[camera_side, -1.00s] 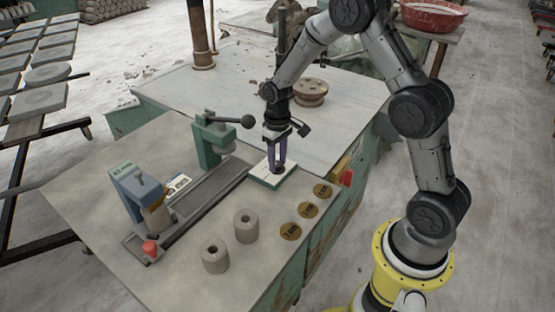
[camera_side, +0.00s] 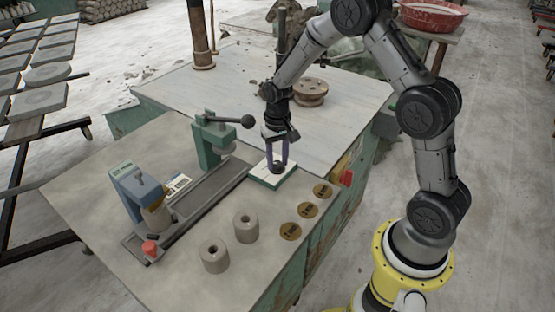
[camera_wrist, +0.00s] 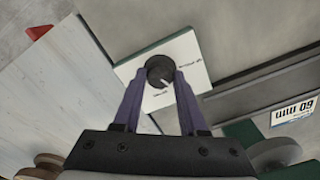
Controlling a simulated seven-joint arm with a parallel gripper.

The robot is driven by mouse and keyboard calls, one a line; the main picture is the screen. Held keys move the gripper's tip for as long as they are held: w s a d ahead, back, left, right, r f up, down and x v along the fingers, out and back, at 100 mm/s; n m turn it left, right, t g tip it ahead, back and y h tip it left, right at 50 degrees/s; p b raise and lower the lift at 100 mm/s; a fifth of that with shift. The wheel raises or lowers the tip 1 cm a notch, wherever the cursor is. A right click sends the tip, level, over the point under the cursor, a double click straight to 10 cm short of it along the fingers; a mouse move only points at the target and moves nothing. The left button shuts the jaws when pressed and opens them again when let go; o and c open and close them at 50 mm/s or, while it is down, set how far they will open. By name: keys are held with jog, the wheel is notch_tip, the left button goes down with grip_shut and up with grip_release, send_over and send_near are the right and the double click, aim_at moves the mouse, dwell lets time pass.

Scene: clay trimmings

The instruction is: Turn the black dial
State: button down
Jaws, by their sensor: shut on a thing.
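The black dial (camera_wrist: 160,72) sits on a white plate with a green edge (camera_wrist: 190,50). A pale pointer line on the dial points toward the lower right in the wrist view. My gripper (camera_wrist: 161,78) has its two purple fingers on either side of the dial, shut on it. In the side view my gripper (camera_side: 277,170) points straight down over the white plate (camera_side: 262,177), and its fingers largely hide the dial. Small markings are printed on the plate, too small to read.
A green press with a black ball lever (camera_side: 247,121) stands left of the plate, beside a grey rail. A blue-grey device (camera_side: 135,190), a red knob (camera_side: 150,248), two grey cylinders (camera_side: 245,228) and several brass discs (camera_side: 307,210) share the bench.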

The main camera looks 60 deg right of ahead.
jog(key=shift+c, duration=2.2)
grip_release()
notch_tip(320, 180, up, 14)
jog(key=shift+a, duration=0.1)
notch_tip(320, 180, up, 6)
jog(key=t, duration=0.2)
send_over(277, 164)
jog(key=s+a, duration=0.1)
jog(key=a, duration=0.1)
jog(key=s+a+r+n+t, duration=0.2)
jog(key=s+a+r, duration=0.1)
jog(key=s+r, duration=0.45)
jog(key=s+a+f+n, duration=0.1)
jog(key=s+f+n, duration=0.1)
jog(key=s, duration=0.6)
jog(key=s+a+f+n+t, duration=0.1)
jog(key=s+a+f+n, duration=0.1)
jog(key=s, duration=0.6)
jog(key=shift+s+f+t, duration=0.15)
jog(key=shift+f+t, duration=0.15)
